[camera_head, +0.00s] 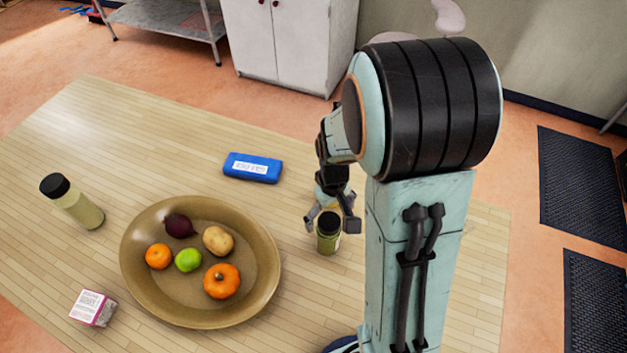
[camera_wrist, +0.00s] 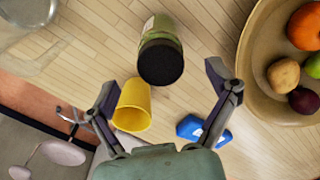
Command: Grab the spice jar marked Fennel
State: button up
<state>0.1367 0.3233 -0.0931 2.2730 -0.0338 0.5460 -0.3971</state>
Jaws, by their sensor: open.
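A small jar with a black lid and green contents (camera_head: 328,242) stands on the wooden table, right of the large bowl. In the wrist view the same jar (camera_wrist: 161,32) shows its dark lid towards the camera, with part of a pale label. No name can be read on it. My gripper (camera_head: 330,222) is open and empty just above this jar. In the wrist view the fingers of my gripper (camera_wrist: 162,78) are spread wide, with the lid between and slightly beyond the tips. A taller black-lidded container with pale green contents (camera_head: 80,207) is at the far left, its label not visible.
A brown bowl (camera_head: 135,270) of fruit and vegetables stands left of the jar. A blue case (camera_head: 252,167) lies behind. A yellow cup (camera_wrist: 132,104) is close to the left finger in the wrist view. A small pink-and-white box (camera_head: 92,307) is at front left.

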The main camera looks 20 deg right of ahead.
jog(key=shift+f, duration=2.4)
jog(key=c, duration=1.3)
